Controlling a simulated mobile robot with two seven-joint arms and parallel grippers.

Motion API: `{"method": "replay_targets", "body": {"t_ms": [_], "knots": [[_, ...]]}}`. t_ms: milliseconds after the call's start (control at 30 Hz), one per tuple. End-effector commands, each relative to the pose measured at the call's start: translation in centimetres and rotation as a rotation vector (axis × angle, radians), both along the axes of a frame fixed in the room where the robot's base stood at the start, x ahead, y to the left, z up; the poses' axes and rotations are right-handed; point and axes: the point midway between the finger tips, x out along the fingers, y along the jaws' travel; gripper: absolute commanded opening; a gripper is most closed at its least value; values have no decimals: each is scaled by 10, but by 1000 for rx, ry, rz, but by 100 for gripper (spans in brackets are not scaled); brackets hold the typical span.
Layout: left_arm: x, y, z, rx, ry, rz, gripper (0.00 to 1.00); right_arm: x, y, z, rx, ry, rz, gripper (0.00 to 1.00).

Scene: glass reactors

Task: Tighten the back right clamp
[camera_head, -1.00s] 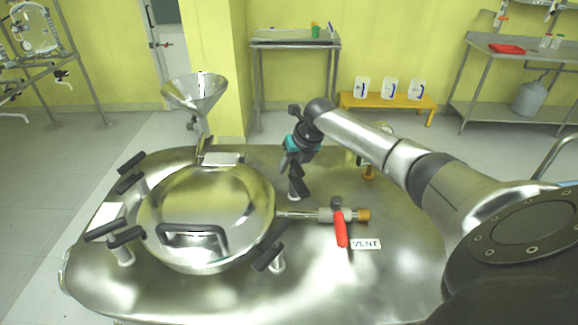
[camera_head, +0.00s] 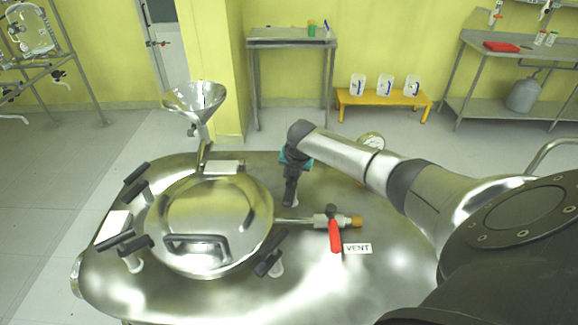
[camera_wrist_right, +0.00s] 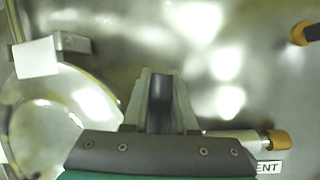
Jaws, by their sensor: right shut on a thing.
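The back right clamp (camera_head: 290,192) has a black handle and stands at the back right edge of the round steel lid (camera_head: 210,215). My right gripper (camera_head: 294,166) reaches down onto it from above. In the right wrist view, the gripper's grey fingers (camera_wrist_right: 161,98) are on either side of the black clamp handle (camera_wrist_right: 158,90), shut on it. The lower part of the clamp is hidden there. My left gripper is not in view.
The front right clamp (camera_head: 270,264) and the left clamps (camera_head: 136,182) stand around the lid. A vent pipe with a red valve handle (camera_head: 335,237) lies just in front and right. A funnel (camera_head: 196,100) and a gauge (camera_head: 371,141) stand behind.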

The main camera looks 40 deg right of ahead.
Motion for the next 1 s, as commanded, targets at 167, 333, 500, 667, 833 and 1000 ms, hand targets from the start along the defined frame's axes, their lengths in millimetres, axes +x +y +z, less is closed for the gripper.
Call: {"method": "replay_targets", "body": {"t_ms": [167, 333, 500, 667, 833, 1000], "knots": [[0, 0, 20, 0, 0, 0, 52, -4, -2, 2, 1, 3, -167, 0], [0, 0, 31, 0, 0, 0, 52, -7, -5, 2, 0, 2, -330, 0], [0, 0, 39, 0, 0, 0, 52, -11, -7, 1, 1, 3, -492, 0], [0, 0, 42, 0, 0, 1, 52, -15, -8, 0, 2, 3, -641, 0], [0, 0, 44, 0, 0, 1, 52, -20, -9, -1, 2, 3, -783, 0], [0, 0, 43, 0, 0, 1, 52, -23, -9, -1, 4, 2, -895, 0]]}}
